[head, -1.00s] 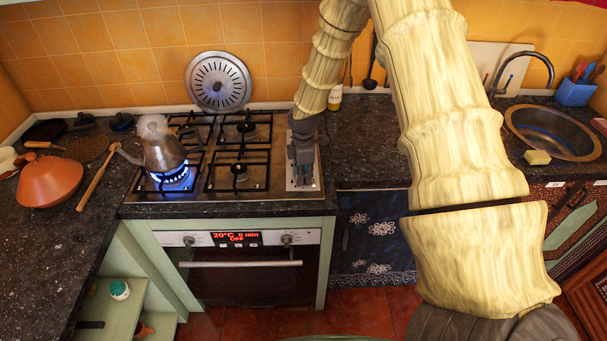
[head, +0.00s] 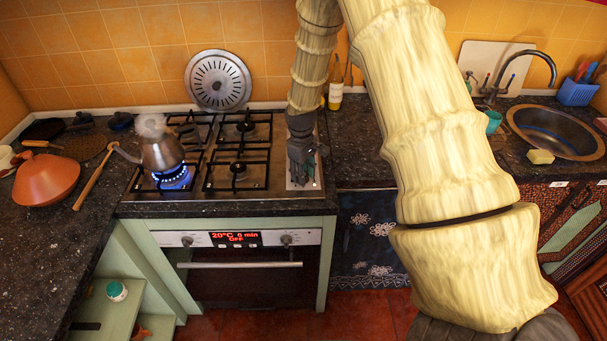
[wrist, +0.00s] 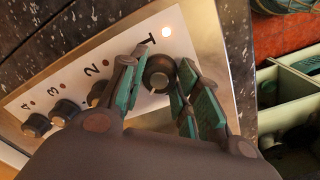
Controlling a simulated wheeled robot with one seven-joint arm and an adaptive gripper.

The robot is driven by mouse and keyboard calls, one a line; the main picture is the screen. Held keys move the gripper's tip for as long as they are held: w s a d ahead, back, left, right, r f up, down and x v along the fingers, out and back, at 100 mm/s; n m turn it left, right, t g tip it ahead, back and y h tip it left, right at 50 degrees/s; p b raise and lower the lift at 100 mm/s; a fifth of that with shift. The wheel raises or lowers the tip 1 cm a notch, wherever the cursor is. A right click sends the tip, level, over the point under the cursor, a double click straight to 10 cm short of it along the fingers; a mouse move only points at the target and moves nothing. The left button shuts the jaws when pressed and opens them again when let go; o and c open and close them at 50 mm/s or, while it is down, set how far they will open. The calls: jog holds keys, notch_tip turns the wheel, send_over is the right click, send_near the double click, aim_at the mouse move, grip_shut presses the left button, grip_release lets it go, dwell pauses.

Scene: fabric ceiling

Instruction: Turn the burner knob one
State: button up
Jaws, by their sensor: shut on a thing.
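The control panel (wrist: 120,65) is a pale plate with a row of dark round knobs marked 1 to 4 in the wrist view. Burner knob one (wrist: 158,73) is beside the mark 1, and a small light glows near that mark. My gripper (wrist: 158,82) has its teal-padded fingers on either side of this knob and is shut on it. In the head view my gripper (head: 301,160) points down over the panel (head: 303,183) at the right side of the gas hob (head: 235,160); the knobs are mostly hidden there.
A steaming kettle (head: 160,152) stands over a blue flame (head: 172,178) on the left front burner. A clay tagine (head: 46,180) and a wooden spoon (head: 95,178) lie on the left counter. The counter right of the hob (head: 355,150) is largely clear.

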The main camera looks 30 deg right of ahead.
jog(key=m, duration=0.6)
jog(key=shift+b, duration=0.3)
jog(key=shift+m, duration=0.3)
jog(key=o, duration=1)
jog(key=r, duration=1.2)
jog(key=shift+a, duration=0.2)
